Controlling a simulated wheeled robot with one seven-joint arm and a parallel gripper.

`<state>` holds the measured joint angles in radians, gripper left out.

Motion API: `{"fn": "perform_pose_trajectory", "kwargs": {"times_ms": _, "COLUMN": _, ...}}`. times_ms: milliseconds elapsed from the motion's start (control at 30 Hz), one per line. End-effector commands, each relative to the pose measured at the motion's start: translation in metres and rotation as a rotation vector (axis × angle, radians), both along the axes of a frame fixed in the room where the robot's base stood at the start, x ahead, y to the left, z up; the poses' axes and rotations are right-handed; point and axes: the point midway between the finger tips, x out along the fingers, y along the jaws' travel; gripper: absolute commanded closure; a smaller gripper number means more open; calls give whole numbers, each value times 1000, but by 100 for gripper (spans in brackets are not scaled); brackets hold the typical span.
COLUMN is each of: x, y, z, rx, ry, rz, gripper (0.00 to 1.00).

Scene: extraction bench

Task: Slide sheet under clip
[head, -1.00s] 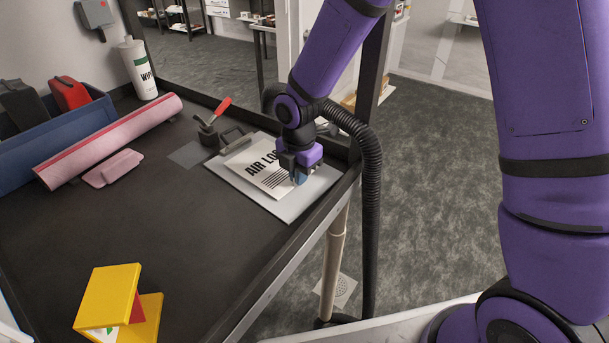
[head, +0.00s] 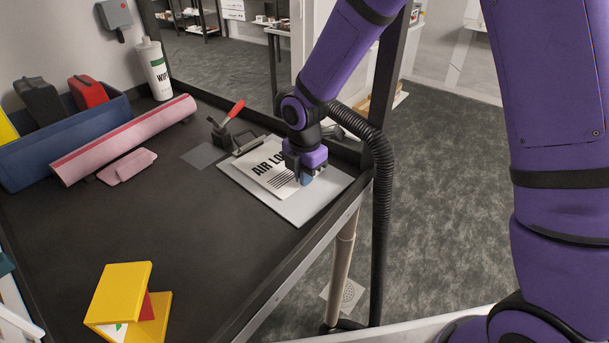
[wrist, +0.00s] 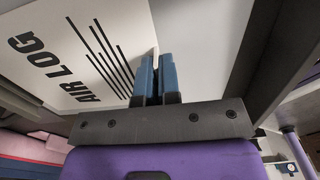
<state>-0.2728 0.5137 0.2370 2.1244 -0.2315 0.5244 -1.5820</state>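The white sheet (head: 267,169), printed AIR LOG with a block of dark lines, lies on a pale grey board (head: 302,209) at the table's right side. The clip (head: 249,144), a dark piece at the board's far left edge, is by the sheet's far edge; whether they overlap is unclear. My gripper (head: 305,180) is low at the sheet's near right edge and hides part of it. In the wrist view its blue fingers (wrist: 157,80) are close together, with the edge of the sheet (wrist: 70,50) meeting the narrow gap between them. They look shut on that edge.
A toggle clamp with a red handle (head: 233,110) stands just behind the clip. The middle of the tabletop is clear.

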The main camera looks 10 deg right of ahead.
Motion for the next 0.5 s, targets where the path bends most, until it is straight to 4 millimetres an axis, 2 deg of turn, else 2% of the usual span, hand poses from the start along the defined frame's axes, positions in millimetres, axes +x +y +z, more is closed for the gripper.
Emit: {"fn": "perform_pose_trajectory", "kwargs": {"times_ms": 500, "x": 0, "y": 0, "z": -4, "rx": -1, "ry": 1, "rz": 0, "gripper": 100}}
